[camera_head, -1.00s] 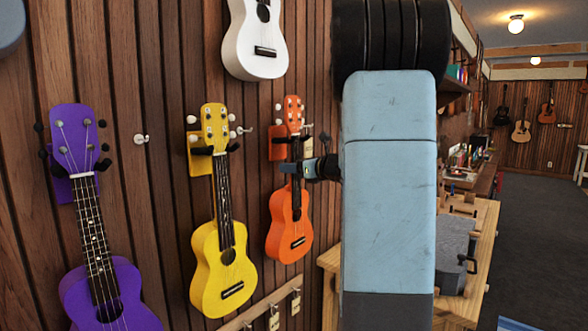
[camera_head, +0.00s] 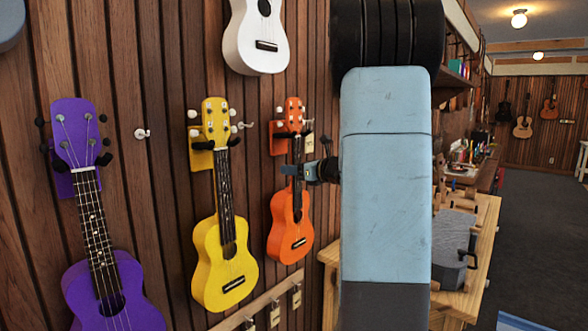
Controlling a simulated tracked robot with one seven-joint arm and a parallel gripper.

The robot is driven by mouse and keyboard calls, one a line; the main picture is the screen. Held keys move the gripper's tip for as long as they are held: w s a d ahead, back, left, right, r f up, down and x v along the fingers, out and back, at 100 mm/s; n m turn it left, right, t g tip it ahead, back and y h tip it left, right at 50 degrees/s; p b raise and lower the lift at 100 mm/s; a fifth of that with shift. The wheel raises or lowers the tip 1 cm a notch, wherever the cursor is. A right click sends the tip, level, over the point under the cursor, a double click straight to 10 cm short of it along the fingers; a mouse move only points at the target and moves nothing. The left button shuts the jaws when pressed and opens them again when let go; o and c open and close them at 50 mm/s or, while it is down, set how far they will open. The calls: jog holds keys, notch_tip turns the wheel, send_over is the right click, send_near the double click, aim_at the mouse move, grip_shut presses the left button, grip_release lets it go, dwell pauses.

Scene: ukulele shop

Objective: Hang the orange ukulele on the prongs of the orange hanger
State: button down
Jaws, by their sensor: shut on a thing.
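The orange ukulele (camera_head: 291,226) is upright against the wood-slat wall, right of the yellow ukulele, with its headstock at the top. The orange hanger (camera_head: 277,144) is on the wall behind the upper neck and headstock; a dark prong shows at the left of the neck. The far prong is mostly hidden, so I cannot tell whether the headstock rests on both. My gripper (camera_head: 296,170) is shut on the orange ukulele's neck, just below the hanger. My blue arm link hides the area to its right.
A yellow ukulele (camera_head: 225,262) and a purple ukulele (camera_head: 100,290) hang to the left. A white ukulele (camera_head: 257,38) is above. Bare wall hooks (camera_head: 142,134) stick out between them. A wooden bench (camera_head: 476,270) stands at the right, with open floor (camera_head: 540,230) beyond.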

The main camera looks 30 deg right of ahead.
jog(key=shift+c, duration=2.3)
grip_release()
jog(key=shift+s+d, duration=0.1)
jog(key=shift+s, duration=0.05)
jog(key=shift+v, duration=0.85)
jog(key=shift+s, duration=0.15)
jog(key=shift+v, duration=1.15)
jog(key=shift+f, duration=0.1)
jog(key=v, duration=1.3)
jog(key=shift+s, duration=0.3)
